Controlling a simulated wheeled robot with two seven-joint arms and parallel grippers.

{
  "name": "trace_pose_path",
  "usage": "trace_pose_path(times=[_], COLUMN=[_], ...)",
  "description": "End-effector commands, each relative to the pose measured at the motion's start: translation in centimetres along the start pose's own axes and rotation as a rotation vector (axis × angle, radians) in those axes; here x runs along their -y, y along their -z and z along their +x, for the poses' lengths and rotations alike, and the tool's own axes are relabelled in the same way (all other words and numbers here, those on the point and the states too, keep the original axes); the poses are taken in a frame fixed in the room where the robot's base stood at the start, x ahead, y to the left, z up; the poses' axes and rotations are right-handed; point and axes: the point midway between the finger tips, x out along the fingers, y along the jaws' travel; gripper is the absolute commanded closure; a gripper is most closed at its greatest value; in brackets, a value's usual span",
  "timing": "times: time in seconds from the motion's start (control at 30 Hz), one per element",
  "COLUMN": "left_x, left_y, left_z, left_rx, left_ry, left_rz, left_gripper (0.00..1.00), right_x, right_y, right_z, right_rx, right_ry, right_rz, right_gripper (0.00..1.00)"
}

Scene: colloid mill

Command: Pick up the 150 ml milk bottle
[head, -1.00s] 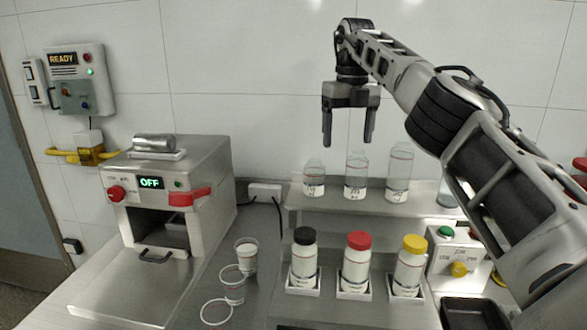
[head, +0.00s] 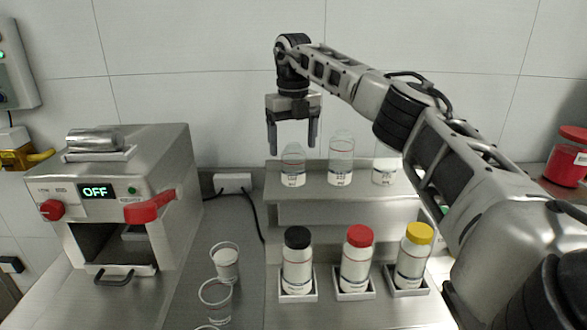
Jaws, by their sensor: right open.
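Three clear, labelled bottles stand upright on the raised back shelf (head: 345,213): a short one (head: 293,166) at the left, a taller one (head: 341,160) in the middle and a third (head: 384,172) at the right, partly hidden behind my right arm. The label print is too small to read, so I cannot tell which is the 150 ml milk bottle. My right gripper (head: 292,142) points down, open and empty, with its fingertips just above and around the short bottle's top in the picture. Whether they reach it in depth is unclear. My left gripper is not in view.
White bottles with black (head: 298,262), red (head: 357,258) and yellow (head: 414,256) caps stand in square holders in front of the shelf. Clear cups (head: 225,263) stand to their left. A steel machine reading OFF (head: 165,241) fills the left. A red container (head: 567,158) is far right.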

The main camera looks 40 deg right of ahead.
Motion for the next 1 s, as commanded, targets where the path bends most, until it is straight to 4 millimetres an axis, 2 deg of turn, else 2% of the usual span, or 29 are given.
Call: trace_pose_path(times=[0.17, 0.3, 0.47, 0.73, 0.77, 0.9, 0.93, 1.0], left_x=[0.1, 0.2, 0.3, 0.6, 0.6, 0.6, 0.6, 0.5], left_y=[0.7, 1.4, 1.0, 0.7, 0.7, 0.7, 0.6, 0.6], left_z=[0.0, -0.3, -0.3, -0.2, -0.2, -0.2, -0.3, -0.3], left_rx=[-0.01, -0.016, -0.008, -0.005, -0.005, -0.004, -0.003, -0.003], left_ry=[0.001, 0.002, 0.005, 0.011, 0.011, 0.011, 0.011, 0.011], left_rz=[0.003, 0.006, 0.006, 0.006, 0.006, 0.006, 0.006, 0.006], left_gripper=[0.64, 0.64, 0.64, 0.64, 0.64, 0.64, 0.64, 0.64], right_x=[0.1, 0.3, 0.3, 0.3, 0.3, 0.3, 0.3, 0.3], right_y=[0.0, 0.0, 0.0, 0.0, 0.0, 0.0, 0.0, 0.0], right_z=[1.2, 3.3, 5.3, 5.7, 5.7, 5.7, 5.7, 5.7], right_rx=[-0.002, -0.003, -0.002, 0.001, 0.001, 0.001, 0.001, 0.001], right_ry=[0.001, 0.003, 0.001, 0.0, 0.0, 0.0, 0.0, 0.0], right_rz=[-0.001, 0.0, -0.001, 0.0, 0.0, 0.0, 0.0, 0.0], right_gripper=[0.23, 0.23, 0.23, 0.23, 0.26, 0.65, 0.7, 0.7])
